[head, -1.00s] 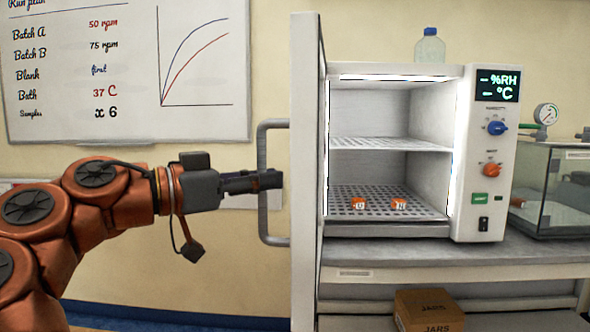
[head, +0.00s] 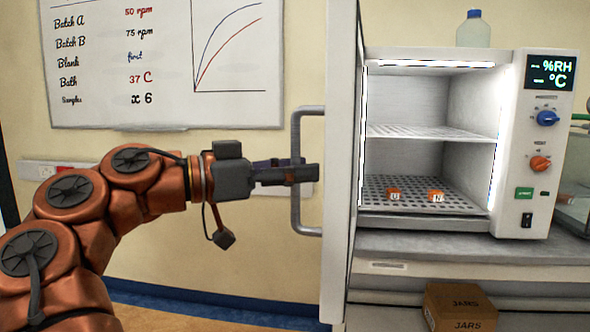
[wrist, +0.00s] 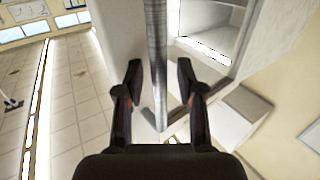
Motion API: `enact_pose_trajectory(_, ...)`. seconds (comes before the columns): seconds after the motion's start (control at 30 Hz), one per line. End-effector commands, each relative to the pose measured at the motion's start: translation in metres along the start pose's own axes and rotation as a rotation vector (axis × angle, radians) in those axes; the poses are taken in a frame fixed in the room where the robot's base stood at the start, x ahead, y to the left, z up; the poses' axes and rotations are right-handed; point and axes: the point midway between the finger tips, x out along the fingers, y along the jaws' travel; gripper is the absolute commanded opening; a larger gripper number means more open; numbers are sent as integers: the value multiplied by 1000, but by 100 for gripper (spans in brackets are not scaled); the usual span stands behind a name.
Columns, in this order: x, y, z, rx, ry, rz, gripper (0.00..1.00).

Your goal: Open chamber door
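The chamber (head: 430,128) stands on a bench with its door (head: 343,165) swung wide open, seen nearly edge-on in the head view. The door's grey bar handle (head: 296,170) sticks out to the left. My gripper (head: 312,172) is at the handle's mid-height in the head view. In the wrist view my gripper (wrist: 158,80) has its two fingers apart, with the handle bar (wrist: 158,60) running between them. A gap shows on each side of the bar, so the fingers do not close on it. Inside the chamber, two small orange blocks (head: 393,194) sit on the lower perforated shelf.
A clear bottle (head: 474,29) stands on top of the chamber. A control panel (head: 540,150) is on its right side. A cardboard box (head: 460,308) sits under the bench. A whiteboard (head: 165,65) hangs on the wall behind my arm.

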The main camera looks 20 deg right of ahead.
Motion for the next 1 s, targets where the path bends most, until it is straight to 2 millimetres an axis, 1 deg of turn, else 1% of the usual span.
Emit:
enact_pose_trajectory(0.33,-2,0,-2,1,2,-2,40)
enact_pose_trajectory(0.47,-8,0,-2,1,1,-1,40)
enact_pose_trajectory(0.77,-36,1,-3,5,4,1,40)
enact_pose_trajectory(0.9,-51,0,-3,3,10,-1,40)
enact_pose_trajectory(1.0,-54,2,-4,6,5,3,40)
